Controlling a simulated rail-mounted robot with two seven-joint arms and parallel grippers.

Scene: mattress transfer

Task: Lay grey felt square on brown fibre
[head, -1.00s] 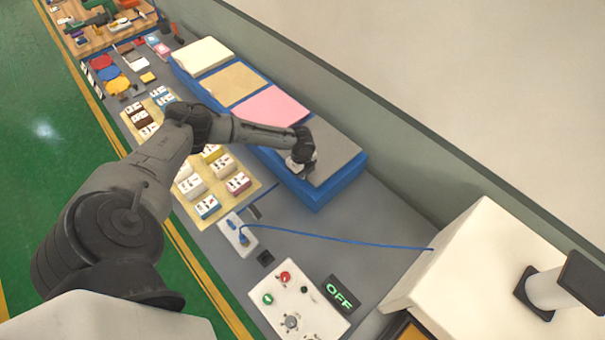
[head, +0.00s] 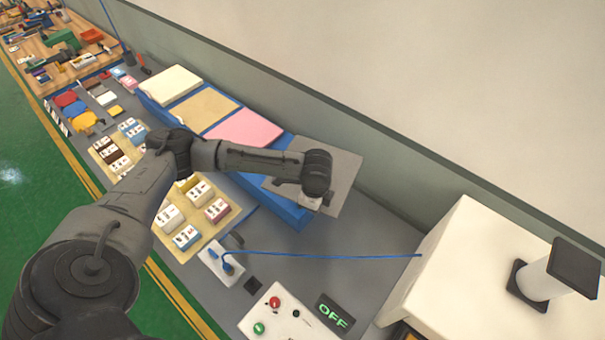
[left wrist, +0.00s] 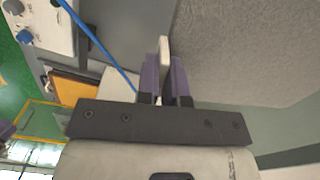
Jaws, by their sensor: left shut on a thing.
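The grey felt square (head: 345,180) is raised over the near end of the blue base and overhangs it on the right. My left gripper (head: 308,202) is shut on its near edge; my wrist hides part of the square. In the left wrist view the purple fingers (left wrist: 165,85) close on a pale edge piece, with the grey felt (left wrist: 245,45) spreading to the right. The brown fibre (head: 207,108) lies on the blue base, between the cream slab and the pink slab. My right gripper is not in view.
The blue base (head: 290,212) carries the cream slab (head: 172,83) and pink slab (head: 245,128). A board of small labelled boxes (head: 190,250) lies in front. A blue cable (head: 320,255) runs to the white box (head: 450,255). A wall (head: 300,110) stands behind.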

